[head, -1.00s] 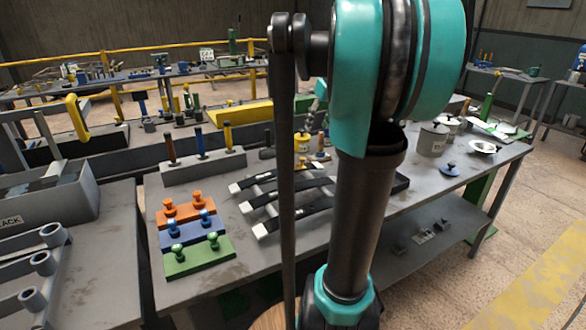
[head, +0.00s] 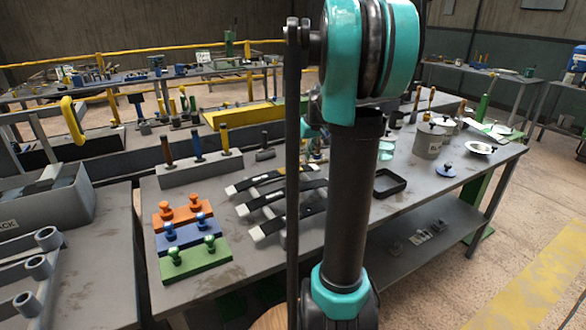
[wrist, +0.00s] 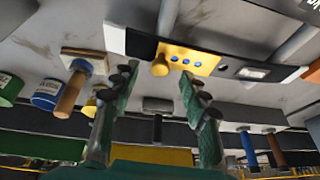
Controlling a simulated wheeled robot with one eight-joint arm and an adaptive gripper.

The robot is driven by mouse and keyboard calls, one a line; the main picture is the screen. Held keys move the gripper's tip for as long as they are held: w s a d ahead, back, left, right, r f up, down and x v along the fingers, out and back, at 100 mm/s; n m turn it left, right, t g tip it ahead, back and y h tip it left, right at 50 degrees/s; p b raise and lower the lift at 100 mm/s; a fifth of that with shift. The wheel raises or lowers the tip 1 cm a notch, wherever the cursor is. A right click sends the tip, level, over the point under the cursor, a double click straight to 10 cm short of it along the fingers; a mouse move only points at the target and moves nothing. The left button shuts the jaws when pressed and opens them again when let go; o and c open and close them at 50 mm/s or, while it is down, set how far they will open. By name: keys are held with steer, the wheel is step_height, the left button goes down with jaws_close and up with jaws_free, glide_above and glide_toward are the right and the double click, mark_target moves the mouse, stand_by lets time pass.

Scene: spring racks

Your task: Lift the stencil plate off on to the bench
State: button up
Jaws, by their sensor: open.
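My gripper (wrist: 158,78) is open and empty. Its two dark green fingers point towards the plate, with the knob between their tips in the picture; I cannot tell the remaining gap. In the head view my arm hides the gripper and most of the plate. The bench (head: 240,265) carries three dark strips (head: 270,203) with pale ends.
Orange (head: 180,213), blue and green knobbed blocks stand at the bench's front left. Behind them is a grey block (head: 200,172) with upright handles. A black tray (head: 390,183), grey can (head: 430,142) and blue-knobbed disc (head: 447,171) stand right. Bare bench lies around the tray.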

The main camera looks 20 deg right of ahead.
steer(key=shift+x, duration=1.25)
jaws_close()
steer(key=shift+r, duration=0.1)
